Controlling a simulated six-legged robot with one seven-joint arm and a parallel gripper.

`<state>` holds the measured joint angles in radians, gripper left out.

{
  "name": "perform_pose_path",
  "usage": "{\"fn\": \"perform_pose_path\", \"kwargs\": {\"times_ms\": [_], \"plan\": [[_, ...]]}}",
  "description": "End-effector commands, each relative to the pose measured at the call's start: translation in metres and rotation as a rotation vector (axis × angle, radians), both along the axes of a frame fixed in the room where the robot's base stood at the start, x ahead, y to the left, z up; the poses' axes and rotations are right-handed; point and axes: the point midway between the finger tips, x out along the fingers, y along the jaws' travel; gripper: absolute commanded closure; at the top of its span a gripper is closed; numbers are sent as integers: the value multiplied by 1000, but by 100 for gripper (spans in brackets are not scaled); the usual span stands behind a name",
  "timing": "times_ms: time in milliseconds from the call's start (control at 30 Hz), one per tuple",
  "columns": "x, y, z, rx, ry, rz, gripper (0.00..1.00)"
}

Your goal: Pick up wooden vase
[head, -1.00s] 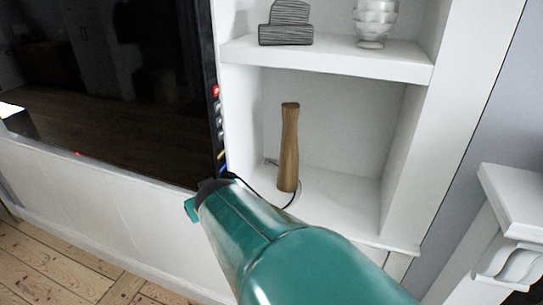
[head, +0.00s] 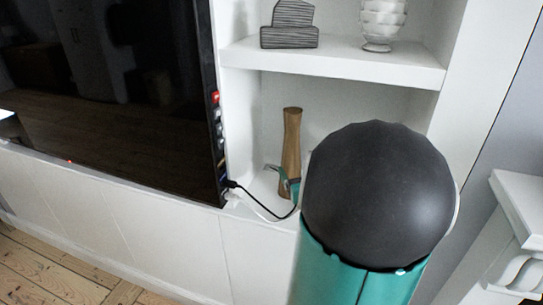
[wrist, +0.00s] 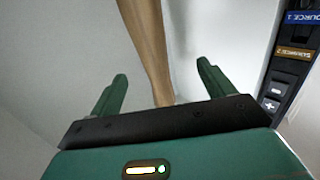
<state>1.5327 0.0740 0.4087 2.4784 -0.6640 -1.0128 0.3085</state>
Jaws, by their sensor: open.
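The wooden vase (head: 291,140) is tall, slim and brown. It stands upright in the lower compartment of the white shelf unit, and its lower part is partly covered by my gripper in the head view. My gripper (head: 281,178) is at the vase's lower part, with green fingers. In the wrist view my gripper (wrist: 162,75) is open, and the vase (wrist: 148,45) runs between the two spread fingers. I cannot tell whether either finger touches it. My arm hides the right side of the compartment in the head view.
A black television (head: 110,90) stands to the left, with a cable (head: 262,207) hanging near the shelf edge. The upper shelf (head: 335,62) holds a dark striped ornament (head: 290,27) and a white stacked-bowl ornament (head: 382,22). A white mantel-like ledge (head: 520,195) is at right.

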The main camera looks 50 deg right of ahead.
Motion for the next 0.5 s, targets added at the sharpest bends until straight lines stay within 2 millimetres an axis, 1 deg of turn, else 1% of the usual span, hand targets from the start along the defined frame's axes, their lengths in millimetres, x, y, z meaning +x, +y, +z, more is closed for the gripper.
{"fn": "perform_pose_path", "kwargs": {"times_ms": [33,67,167,267,500], "plan": [[-7,-6,0,-1,-22,-6,19],[-9,-8,0,-2,-33,-5,19],[-8,-12,2,-9,-53,-2,19],[3,-20,2,-9,-55,1,19],[44,-46,2,-7,-56,1,19]]}}
